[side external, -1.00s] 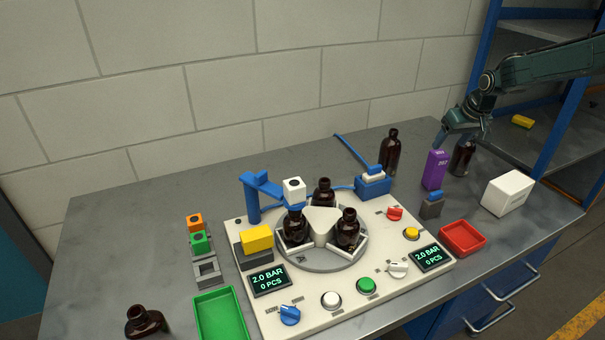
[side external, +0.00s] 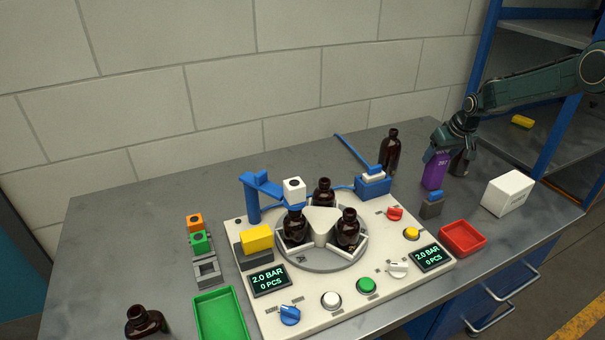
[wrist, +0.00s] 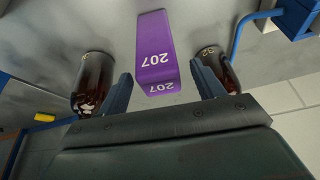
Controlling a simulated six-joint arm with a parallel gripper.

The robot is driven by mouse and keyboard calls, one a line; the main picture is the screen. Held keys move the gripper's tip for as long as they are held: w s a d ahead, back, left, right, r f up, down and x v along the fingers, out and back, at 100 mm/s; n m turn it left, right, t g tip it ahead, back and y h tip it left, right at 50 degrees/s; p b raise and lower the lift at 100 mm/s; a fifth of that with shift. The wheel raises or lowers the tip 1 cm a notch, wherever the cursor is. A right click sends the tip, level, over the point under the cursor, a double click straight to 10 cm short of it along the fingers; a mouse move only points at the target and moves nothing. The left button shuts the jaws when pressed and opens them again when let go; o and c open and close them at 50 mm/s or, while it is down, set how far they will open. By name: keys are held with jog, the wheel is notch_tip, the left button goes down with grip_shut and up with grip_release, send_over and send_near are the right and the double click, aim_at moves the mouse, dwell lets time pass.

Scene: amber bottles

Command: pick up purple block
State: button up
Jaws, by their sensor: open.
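The purple block (side external: 435,171) stands upright on the bench near the right end in the side view, marked 207. In the wrist view the purple block (wrist: 155,50) lies between the two fingers, with clear gaps on both sides. My gripper (side external: 442,150) is open at the top of the block and hides its upper edge in the side view. In the wrist view my gripper (wrist: 163,92) has its fingers spread wide, with the block apart from both.
An amber bottle (side external: 460,163) stands just right of the block, close to my gripper; another (side external: 390,152) stands to its left. In front are a small grey part with a blue top (side external: 431,207), a white box (side external: 507,193) and a red tray (side external: 477,232).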

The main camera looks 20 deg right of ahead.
jog(key=shift+x, duration=1.7)
jog(key=shift+c, duration=0.2)
jog(key=c, duration=1.1)
